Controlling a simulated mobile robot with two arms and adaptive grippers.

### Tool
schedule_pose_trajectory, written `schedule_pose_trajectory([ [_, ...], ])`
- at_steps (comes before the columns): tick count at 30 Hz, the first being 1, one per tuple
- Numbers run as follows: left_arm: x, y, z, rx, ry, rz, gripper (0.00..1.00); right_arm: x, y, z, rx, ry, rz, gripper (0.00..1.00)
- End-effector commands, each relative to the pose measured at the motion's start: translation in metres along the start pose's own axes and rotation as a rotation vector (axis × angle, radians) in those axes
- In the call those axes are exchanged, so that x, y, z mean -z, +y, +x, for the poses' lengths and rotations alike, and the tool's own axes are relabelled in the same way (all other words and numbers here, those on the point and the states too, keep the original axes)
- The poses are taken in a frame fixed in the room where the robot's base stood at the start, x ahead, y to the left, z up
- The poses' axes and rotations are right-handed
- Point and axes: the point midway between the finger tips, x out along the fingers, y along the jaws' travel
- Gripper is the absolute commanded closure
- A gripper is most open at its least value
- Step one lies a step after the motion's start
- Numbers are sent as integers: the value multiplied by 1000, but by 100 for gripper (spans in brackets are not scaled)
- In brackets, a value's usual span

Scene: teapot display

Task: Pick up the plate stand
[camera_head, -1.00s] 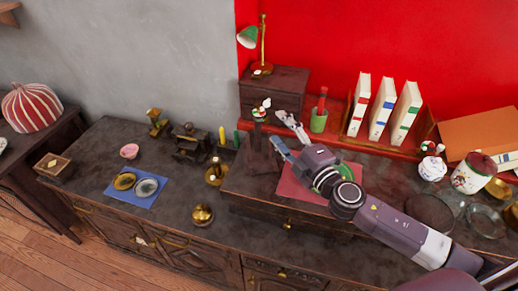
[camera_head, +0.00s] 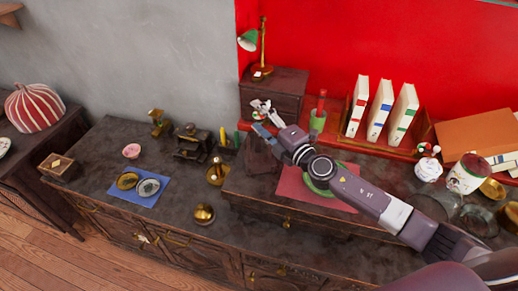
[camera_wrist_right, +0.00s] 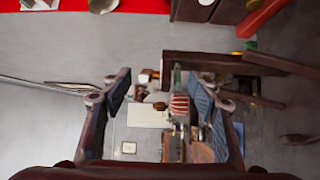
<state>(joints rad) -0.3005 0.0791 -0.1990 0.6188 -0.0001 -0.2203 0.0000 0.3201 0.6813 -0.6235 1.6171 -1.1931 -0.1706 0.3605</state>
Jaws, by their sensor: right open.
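My right gripper (camera_head: 263,119) reaches in from the right over the raised part of the dark desk. Its fingers point left, above a dark upright wooden piece (camera_head: 260,158) that looks like the plate stand. The gripper and wrist hide part of that piece, and its dark colour blends with the desk. In the right wrist view the gripper (camera_wrist_right: 162,95) is open, its two fingers wide apart. Nothing is held between them; only distant furniture and the striped pumpkin (camera_wrist_right: 179,104) show there. My left gripper is not in view.
A small drawer box (camera_head: 275,93) with a green lamp (camera_head: 248,40) stands behind the gripper. A green cup (camera_head: 318,121) and upright books (camera_head: 380,108) are at the back. A brass candle holder (camera_head: 215,175) stands to the left.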

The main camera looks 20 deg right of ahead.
Motion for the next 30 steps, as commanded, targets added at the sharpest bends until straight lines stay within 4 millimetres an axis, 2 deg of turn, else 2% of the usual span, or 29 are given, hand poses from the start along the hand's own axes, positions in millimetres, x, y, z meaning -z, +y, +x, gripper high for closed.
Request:
schedule_pose_trajectory([
  [5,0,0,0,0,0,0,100,0,-1,0,1,0,0,47],
  [19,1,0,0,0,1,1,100,0,-1,-1,1,0,1,99],
  [30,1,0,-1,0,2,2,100,0,1,-1,1,0,1,100],
])
